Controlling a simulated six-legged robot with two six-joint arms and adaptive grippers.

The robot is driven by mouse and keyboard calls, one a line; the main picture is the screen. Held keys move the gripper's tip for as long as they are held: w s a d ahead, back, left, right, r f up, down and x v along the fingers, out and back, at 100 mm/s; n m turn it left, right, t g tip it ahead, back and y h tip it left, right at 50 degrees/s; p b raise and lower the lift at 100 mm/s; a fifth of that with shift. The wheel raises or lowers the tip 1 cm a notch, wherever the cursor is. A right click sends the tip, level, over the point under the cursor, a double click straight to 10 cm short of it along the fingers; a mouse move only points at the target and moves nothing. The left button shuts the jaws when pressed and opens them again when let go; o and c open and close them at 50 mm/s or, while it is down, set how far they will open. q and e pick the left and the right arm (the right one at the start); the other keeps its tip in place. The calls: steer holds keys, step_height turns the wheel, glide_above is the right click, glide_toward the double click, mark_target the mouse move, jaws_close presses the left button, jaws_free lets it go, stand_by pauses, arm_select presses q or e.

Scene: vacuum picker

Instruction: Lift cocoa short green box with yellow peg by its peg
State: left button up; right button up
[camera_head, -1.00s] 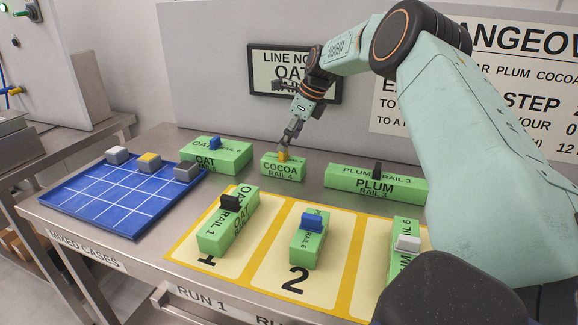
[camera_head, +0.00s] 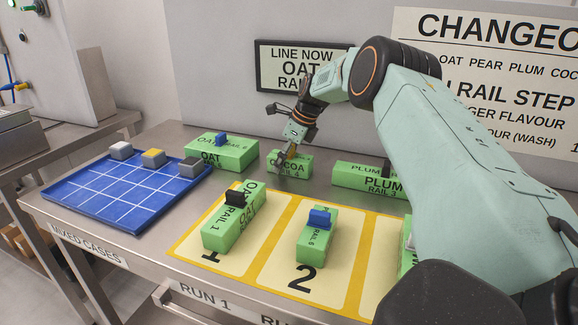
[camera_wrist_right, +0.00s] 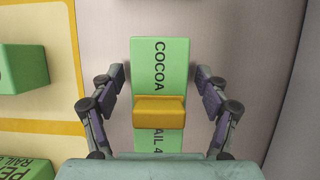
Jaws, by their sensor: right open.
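The short green cocoa box (camera_head: 289,166) stands at the back of the steel table, between the oat and plum boxes. Its yellow peg (camera_head: 292,152) is partly hidden by my right gripper (camera_head: 284,157) in the head view. In the right wrist view the cocoa box (camera_wrist_right: 160,60) lies straight ahead, with the yellow peg (camera_wrist_right: 160,112) across its middle. My right gripper (camera_wrist_right: 161,108) is open, one finger to each side of the box and apart from the peg. My left gripper is not in view.
A long oat box (camera_head: 226,153) stands left of the cocoa box and a plum box (camera_head: 350,177) stands right. In front, green boxes sit on a yellow-bordered mat (camera_head: 283,237). The wall panel is close behind.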

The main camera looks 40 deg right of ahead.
steer(key=shift+s+r, duration=0.25)
steer(key=shift+c, duration=1.3)
steer(key=shift+w+f, duration=0.2)
steer(key=c, duration=0.5)
steer(key=shift+s+r, duration=0.15)
steer(key=c, duration=0.4)
steer(key=shift+c, duration=0.7)
